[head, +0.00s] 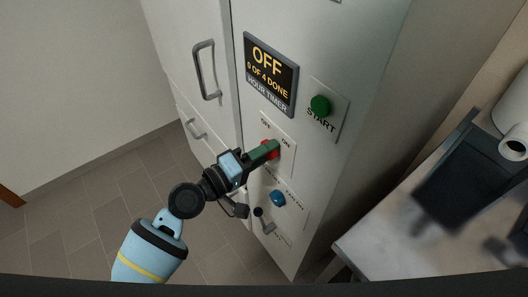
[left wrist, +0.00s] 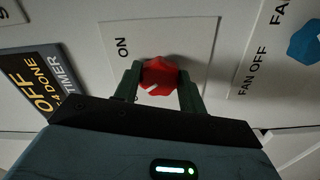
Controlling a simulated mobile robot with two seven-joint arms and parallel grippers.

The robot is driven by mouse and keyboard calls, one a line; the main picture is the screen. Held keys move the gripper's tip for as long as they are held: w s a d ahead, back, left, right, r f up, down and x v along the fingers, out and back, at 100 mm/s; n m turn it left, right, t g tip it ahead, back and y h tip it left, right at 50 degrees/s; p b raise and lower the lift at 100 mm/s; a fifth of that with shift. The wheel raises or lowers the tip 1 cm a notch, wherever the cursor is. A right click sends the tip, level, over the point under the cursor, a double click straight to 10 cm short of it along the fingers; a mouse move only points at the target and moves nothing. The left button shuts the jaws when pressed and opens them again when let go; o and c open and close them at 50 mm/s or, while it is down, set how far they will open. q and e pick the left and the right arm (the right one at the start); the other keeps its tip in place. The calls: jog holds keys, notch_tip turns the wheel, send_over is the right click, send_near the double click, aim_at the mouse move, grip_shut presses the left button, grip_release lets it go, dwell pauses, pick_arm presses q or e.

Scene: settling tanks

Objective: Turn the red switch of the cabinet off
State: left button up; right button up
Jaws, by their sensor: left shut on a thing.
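The red switch (head: 265,144) is a round knob on a white plate on the pale cabinet (head: 360,75). The plate is lettered OFF on the left and ON on the right in the head view. My left gripper (head: 267,151) is shut on the knob, one green finger on each side. The left wrist view shows the red knob (left wrist: 160,72) between the fingers. Its white mark points down and left there, away from the ON label; the OFF label is hidden there. A display (head: 271,73) above reads OFF and 0 OF 4 DONE. My right gripper is not in view.
A green START button (head: 320,105) is above right of the switch. Door handles (head: 207,70) stick out at left. A counter (head: 375,250) with dark equipment stands at right.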

pick_arm(q)
jog(key=o, duration=1)
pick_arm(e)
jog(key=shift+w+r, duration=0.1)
pick_arm(q)
jog(key=b+v, duration=0.1)
jog(key=v, duration=0.7)
jog(key=shift+d, duration=0.1)
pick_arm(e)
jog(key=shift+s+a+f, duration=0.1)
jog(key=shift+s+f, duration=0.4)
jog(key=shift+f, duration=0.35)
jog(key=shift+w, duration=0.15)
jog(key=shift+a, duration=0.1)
